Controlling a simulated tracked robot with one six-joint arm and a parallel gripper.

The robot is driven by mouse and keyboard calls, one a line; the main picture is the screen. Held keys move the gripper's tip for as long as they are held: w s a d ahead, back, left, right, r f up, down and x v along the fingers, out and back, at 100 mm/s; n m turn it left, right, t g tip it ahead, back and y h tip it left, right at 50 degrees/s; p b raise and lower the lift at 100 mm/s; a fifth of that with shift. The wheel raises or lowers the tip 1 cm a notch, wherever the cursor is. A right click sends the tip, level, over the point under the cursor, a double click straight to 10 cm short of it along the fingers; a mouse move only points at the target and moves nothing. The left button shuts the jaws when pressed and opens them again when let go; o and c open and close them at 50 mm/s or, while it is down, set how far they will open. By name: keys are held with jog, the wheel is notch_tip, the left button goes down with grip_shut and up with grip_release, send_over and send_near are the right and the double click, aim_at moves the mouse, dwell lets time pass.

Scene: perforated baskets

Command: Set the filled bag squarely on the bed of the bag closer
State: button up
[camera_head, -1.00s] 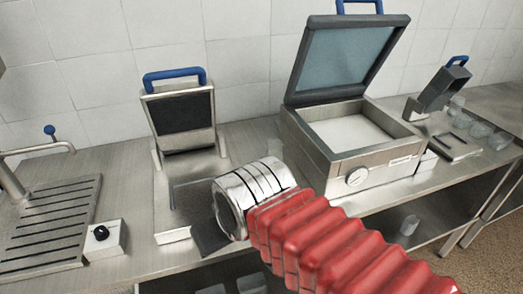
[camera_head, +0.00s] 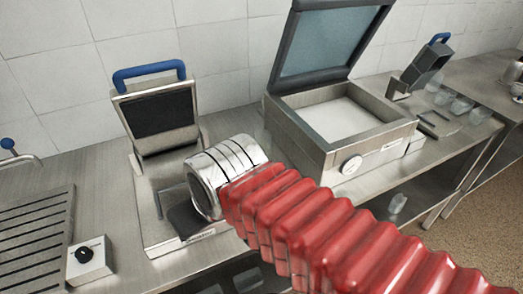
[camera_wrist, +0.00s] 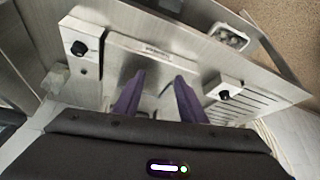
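The machine that looks like the bag closer (camera_head: 158,112) has a blue handle, a raised dark pad and a metal bed (camera_head: 152,228), at the left in the head view. My gripper (camera_wrist: 158,76) shows two purple fingers, apart, over a metal surface with a label strip in the wrist view. A pale patch shows between the fingers; I cannot tell whether it is a clear bag or the surface behind. I make out no filled bag for certain. In the head view my arm's silver and red sections hide part of the bed and my fingertips.
A chamber machine with an open lid (camera_head: 330,35) stands right of the closer. A knob box (camera_head: 88,262) and a slatted drain board (camera_head: 35,240) are at the left. A smaller blue-handled device (camera_head: 425,65) and clear containers (camera_head: 460,105) are at the right.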

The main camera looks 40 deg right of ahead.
jog(key=shift+o, duration=1.4)
jog(key=shift+w+a+f+m, duration=0.1)
jog(key=shift+w+f+m, duration=0.05)
jog(key=shift+f+m, duration=0.3)
jog(key=o, duration=0.4)
jog(key=m+y, duration=0.1)
jog(key=w+a+f+m, duration=0.1)
jog(key=f+m+y, duration=0.1)
jog(key=shift+w+a+m+g+y, duration=0.25)
jog(key=shift+w+m+g+y, duration=0.05)
jog(key=shift+m+g, duration=0.1)
jog(key=shift+o, duration=0.2)
jog(key=w+d+m+t+y, duration=0.3)
jog(key=w+d+m+t, duration=0.25)
jog(key=w+m, duration=0.8)
jog(key=d+f+m+t+h, duration=0.1)
jog(key=d+m+h, duration=0.2)
jog(key=d+m, duration=0.4)
jog(key=s+d+f+m+t+h, duration=0.1)
jog(key=d+f+m+h, duration=0.1)
jog(key=d+m, duration=0.5)
jog(key=d+f+m+t+h, duration=0.1)
jog(key=d+m+h, duration=0.3)
jog(key=d, duration=1.2)
jog(key=m+t, duration=0.1)
jog(key=m, duration=0.1)
jog(key=shift+s+f+m, duration=0.25)
jog(key=shift+f+m, duration=0.05)
jog(key=shift+m, duration=0.1)
